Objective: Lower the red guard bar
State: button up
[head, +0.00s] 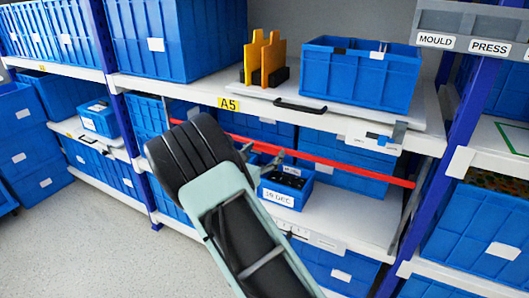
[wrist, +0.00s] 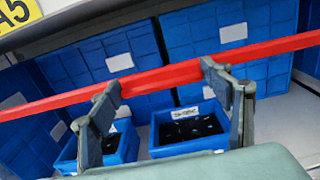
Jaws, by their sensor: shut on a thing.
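The red guard bar (head: 345,169) runs across the front of the middle shelf bay, sloping down to the right in the head view. It meets a grey upright on the right. In the wrist view the bar (wrist: 272,48) crosses the whole picture, tilted up to the right. My gripper (head: 262,158) is at the bar's middle stretch, partly hidden by my own arm in the head view. In the wrist view the fingers of my gripper (wrist: 160,80) stand apart, both at the bar, and are shut on it.
Behind and below the bar, a small blue bin (head: 287,188) with dark contents stands on the shelf. Larger blue bins fill the back. Above is a shelf board with a black handle (head: 300,106), a blue crate (head: 358,75) and yellow pieces (head: 264,58).

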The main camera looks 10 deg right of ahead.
notch_tip(320, 180, down, 20)
jog(key=b, duration=1)
jog(key=shift+f, duration=0.25)
jog(key=o, duration=1.5)
jog(key=shift+f, duration=0.1)
jog(key=shift+o, duration=1)
jog(key=v, duration=1.2)
